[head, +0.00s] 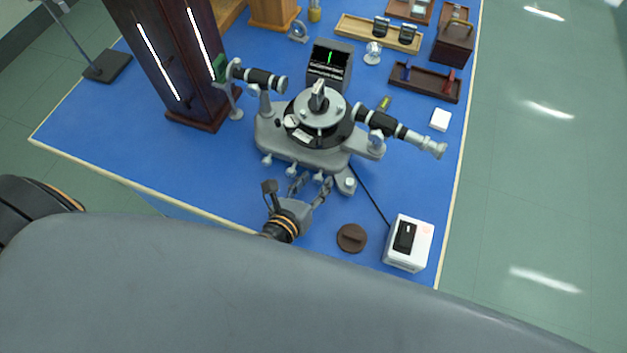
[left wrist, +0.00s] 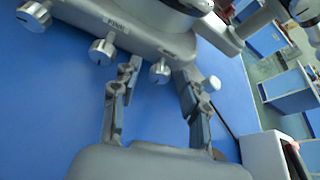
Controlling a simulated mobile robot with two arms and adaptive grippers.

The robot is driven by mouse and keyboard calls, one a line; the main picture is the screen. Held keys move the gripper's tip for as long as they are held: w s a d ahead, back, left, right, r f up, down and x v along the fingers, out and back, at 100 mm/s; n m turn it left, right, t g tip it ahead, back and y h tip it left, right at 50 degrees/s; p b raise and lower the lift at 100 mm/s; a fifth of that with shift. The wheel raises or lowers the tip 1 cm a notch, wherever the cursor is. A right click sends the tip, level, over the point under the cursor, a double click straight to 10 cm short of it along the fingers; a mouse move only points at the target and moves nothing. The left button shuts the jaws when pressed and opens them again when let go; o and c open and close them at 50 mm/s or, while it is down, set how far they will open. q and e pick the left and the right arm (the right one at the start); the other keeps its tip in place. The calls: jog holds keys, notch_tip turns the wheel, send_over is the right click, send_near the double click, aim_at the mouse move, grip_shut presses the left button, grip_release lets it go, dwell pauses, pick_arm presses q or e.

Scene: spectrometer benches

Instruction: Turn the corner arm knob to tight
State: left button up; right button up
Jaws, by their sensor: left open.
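The grey spectrometer (head: 300,148) stands on the blue bench. Along its near edge are several small metal knobs: a left one (head: 267,159), a middle one (head: 292,170) and a right one (head: 318,177). The left wrist view shows them larger, the right one (left wrist: 160,72) with a dark pointer line. I cannot tell by label which is the corner arm knob. My left gripper (head: 313,187) is open and empty, just in front of the right knob. In the left wrist view, this knob lies between and just beyond the fingertips (left wrist: 158,84). My right gripper is out of view.
A white box (head: 420,258) with a dark panel and a brown round lid (head: 351,238) are right of my gripper. A cable runs from the box to the spectrometer. Telescope tubes stick out left and right. A dark wooden cabinet (head: 180,80) stands behind left.

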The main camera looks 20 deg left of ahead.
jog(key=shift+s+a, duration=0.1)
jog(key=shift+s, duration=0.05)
pick_arm(q)
jog(key=shift+c, duration=1.4)
grip_shut()
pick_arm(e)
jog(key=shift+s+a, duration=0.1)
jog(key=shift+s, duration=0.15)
